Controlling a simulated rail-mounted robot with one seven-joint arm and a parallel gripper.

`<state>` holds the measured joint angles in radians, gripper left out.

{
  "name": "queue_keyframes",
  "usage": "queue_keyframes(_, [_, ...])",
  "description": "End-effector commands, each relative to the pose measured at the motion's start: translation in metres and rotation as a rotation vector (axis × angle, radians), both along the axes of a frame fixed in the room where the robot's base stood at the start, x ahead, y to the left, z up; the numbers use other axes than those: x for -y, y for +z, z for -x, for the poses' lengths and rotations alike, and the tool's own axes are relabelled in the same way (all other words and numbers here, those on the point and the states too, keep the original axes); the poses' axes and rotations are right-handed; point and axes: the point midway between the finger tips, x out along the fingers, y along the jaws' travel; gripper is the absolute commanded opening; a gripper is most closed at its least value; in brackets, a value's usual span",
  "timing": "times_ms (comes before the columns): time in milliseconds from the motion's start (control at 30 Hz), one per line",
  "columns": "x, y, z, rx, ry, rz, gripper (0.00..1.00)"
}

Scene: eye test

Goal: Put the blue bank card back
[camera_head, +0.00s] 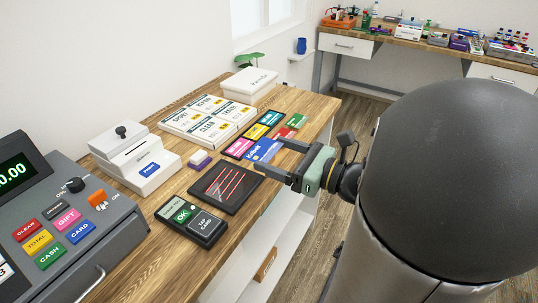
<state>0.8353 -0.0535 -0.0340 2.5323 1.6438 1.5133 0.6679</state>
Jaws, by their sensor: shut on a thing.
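The blue bank card (261,150) lies between the two dark fingertips of my gripper (270,155), which is shut on it from the right. The card is at the right edge of the wooden counter, beside a dark holder (246,140) with a pink card (238,148), a yellow card (257,131) and a teal card (270,117). I cannot tell whether the blue card touches the counter. A red card (284,133) and a green card (297,121) lie farther back along the edge.
A dark tray with red lines (226,187) and a card terminal (191,219) are nearer. A white printer-like box (136,160), a cash register (62,225), a board of labels (208,119) and a white box (250,84) stand around. My arm covers the right side.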

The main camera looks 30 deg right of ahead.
Motion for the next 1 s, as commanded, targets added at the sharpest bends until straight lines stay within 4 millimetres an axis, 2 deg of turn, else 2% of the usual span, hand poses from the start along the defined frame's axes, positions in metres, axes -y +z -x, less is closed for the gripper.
queue_keyframes(200, [0.008, 0.009, -0.011, -0.009, -0.013, -0.009, 0.56])
queue_keyframes(367, [0.011, 0.005, -0.020, -0.009, -0.012, -0.009, 0.56])
queue_keyframes(433, [0.018, -0.013, -0.033, -0.005, -0.011, -0.005, 0.56])
queue_keyframes(667, [0.043, -0.039, -0.085, -0.003, -0.011, -0.003, 0.56])
queue_keyframes(700, [0.045, -0.050, -0.091, -0.006, -0.011, -0.005, 0.56])
queue_keyframes(900, [0.057, -0.082, -0.114, -0.003, -0.012, -0.001, 0.56])
queue_keyframes(1000, [0.060, -0.089, -0.120, -0.002, -0.012, -0.001, 0.56])
